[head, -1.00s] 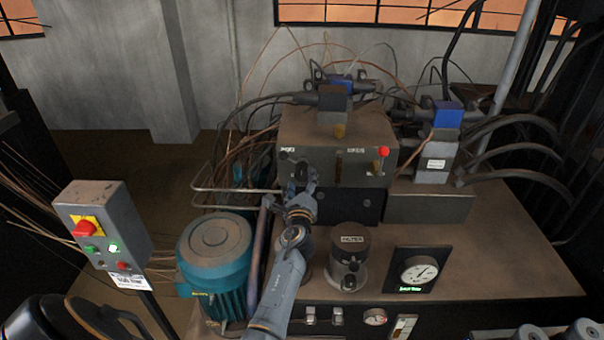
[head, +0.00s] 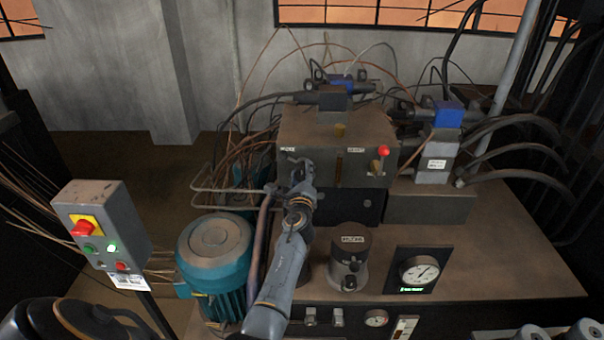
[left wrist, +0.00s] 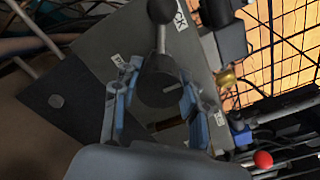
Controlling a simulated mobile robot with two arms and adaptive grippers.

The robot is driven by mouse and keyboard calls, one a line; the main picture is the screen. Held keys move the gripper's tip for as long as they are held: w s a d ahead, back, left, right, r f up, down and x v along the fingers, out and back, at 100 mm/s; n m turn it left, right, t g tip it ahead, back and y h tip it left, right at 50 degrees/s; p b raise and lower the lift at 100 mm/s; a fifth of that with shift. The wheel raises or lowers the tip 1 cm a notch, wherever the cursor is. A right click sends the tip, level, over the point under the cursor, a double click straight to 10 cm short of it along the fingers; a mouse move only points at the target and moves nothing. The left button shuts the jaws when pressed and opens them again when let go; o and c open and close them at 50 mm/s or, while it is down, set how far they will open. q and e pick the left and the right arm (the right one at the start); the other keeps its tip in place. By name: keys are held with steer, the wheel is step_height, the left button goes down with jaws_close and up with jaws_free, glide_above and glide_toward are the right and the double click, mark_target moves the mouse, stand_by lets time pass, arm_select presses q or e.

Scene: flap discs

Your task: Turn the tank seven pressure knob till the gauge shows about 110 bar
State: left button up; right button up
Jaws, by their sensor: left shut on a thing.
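My left gripper (head: 291,176) is at the left part of the front face of the grey valve block (head: 322,135). In the left wrist view, its two blue fingers (left wrist: 155,108) sit on both sides of a dark round knob (left wrist: 158,88), shut on it. The knob has a pale line mark, and a metal stem with a black ball (left wrist: 161,10) rises from beside or on it. In the head view the gripper hides the knob. The round white pressure gauge (head: 418,271) stands front right, its needle pointing up and right; its numbers are too small to read.
A red-ball lever (head: 383,153) stands on the same block to the right. A teal motor (head: 215,256) is left of my arm, a dark cylinder (head: 349,252) right of it. A switch box (head: 98,222) stands at the left. Hoses and loose wires crowd behind the block.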

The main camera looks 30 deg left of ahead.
arm_select(q)
steer(key=shift+f+n+b, duration=0.15)
steer(key=shift+n+b, duration=0.5)
steer(key=shift+n, duration=0.45)
steer(key=n+b, duration=0.2)
steer(key=n, duration=0.2)
steer(key=n+b, duration=0.2)
steer(key=n, duration=0.2)
steer(key=shift+n+b, duration=0.3)
steer(key=shift+b, duration=0.1)
steer(key=shift+n+b, duration=0.6)
steer(key=shift+n, duration=1)
steer(key=o, duration=1.1)
steer(key=shift+o, duration=0.2)
